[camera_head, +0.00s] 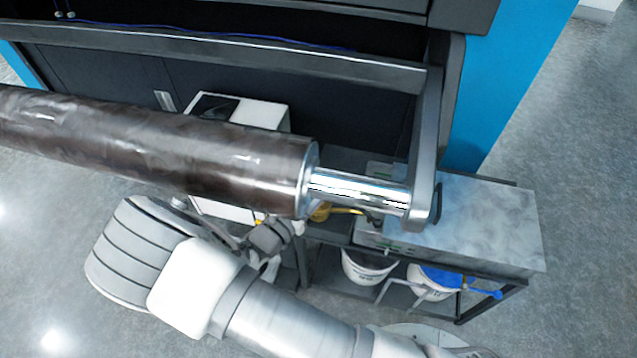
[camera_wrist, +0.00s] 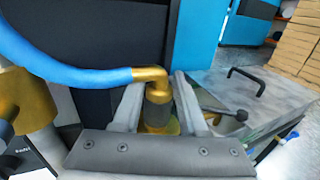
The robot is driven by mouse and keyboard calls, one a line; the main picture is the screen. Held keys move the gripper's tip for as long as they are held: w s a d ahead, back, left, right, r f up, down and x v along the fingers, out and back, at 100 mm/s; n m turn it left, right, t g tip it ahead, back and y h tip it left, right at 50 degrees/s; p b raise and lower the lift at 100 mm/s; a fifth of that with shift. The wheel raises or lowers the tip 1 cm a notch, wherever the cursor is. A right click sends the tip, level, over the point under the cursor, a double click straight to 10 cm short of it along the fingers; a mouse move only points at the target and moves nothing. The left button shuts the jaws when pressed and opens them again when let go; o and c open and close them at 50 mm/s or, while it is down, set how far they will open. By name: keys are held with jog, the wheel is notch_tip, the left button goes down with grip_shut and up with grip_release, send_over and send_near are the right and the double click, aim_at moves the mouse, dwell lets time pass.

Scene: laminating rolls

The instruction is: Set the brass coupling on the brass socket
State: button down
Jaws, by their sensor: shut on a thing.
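The brass coupling (camera_wrist: 152,75) is an elbow with a dark grey sleeve, on the end of a blue hose (camera_wrist: 80,68) that comes in from the left in the wrist view. My gripper (camera_wrist: 158,103) is shut on the dark sleeve, one finger on each side. Brass-yellow metal (camera_wrist: 160,128) shows below the sleeve between the fingers. I cannot tell whether it is the coupling's lower end or the brass socket, or whether they touch. In the head view my gripper (camera_head: 275,240) is below the large roll, near a yellow brass piece (camera_head: 320,212) partly hidden by the roll.
The large dark roll (camera_head: 150,145) with its shiny shaft (camera_head: 355,190) hangs above my arm. A grey metal bench top (camera_head: 480,220) lies right, with white buckets (camera_head: 367,268) on the shelf below. A thick brass cylinder (camera_wrist: 32,98) stands left in the wrist view.

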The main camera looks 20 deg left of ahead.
jog(key=shift+f+b, duration=0.45)
jog(key=shift+f, duration=0.15)
jog(key=c, duration=0.7)
grip_release()
jog(key=shift+c, duration=0.2)
jog(key=v, duration=1.1)
jog(key=shift+p, duration=0.4)
